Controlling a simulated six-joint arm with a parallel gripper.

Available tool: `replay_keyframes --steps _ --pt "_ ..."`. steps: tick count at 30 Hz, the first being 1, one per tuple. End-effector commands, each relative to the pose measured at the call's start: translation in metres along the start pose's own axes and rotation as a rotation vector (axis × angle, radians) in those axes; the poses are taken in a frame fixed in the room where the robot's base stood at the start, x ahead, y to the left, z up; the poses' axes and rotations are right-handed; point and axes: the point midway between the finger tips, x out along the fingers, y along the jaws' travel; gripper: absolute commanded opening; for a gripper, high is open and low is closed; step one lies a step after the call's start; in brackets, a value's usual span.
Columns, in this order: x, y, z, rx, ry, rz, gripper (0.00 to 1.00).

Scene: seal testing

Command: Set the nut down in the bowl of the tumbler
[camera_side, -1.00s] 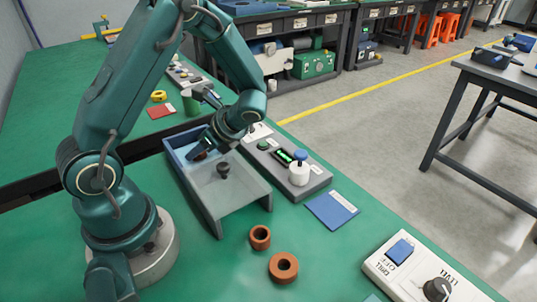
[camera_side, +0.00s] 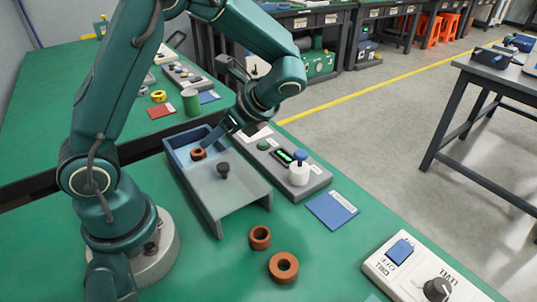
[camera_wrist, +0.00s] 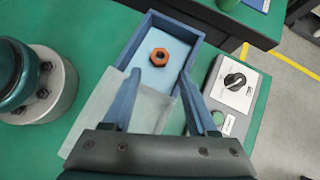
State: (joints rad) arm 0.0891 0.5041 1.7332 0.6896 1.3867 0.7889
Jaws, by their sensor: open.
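An orange-brown nut (camera_side: 198,154) lies flat on the pale blue floor at the far end of the tumbler (camera_side: 220,215), a tray-like box with blue walls at the back and a grey, see-through front part. The nut also shows in the wrist view (camera_wrist: 159,57), apart from the walls. My gripper (camera_wrist: 158,78) is open and empty, its two blue fingers spread, with the nut beyond their tips. In the side view my gripper (camera_side: 218,131) is above the tumbler's back right wall, and its fingertips are partly hard to make out.
A grey control box (camera_side: 290,170) with a white and blue button stands close along the tumbler's right side. Two orange-brown rings (camera_side: 260,237) (camera_side: 283,267) lie in front. A blue card (camera_side: 332,210) lies at right. A green cylinder (camera_side: 191,101) stands behind. Green table is clear around the rings.

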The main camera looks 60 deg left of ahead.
Motion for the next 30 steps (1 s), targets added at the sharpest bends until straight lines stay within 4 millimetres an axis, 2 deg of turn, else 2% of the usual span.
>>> replay_keyframes --steps 3,11,17,24,30 --pt "-0.017 -0.001 0.000 -0.002 0.000 -0.004 0.59" --pt "-0.034 0.007 0.002 -0.073 0.065 -0.009 0.59" --pt "-0.054 0.035 0.004 -0.358 0.316 -0.018 0.59" --pt "-0.082 0.072 -0.003 -0.762 0.670 0.028 0.59" --pt "-0.101 0.094 -0.011 -1.059 0.940 0.106 0.59"
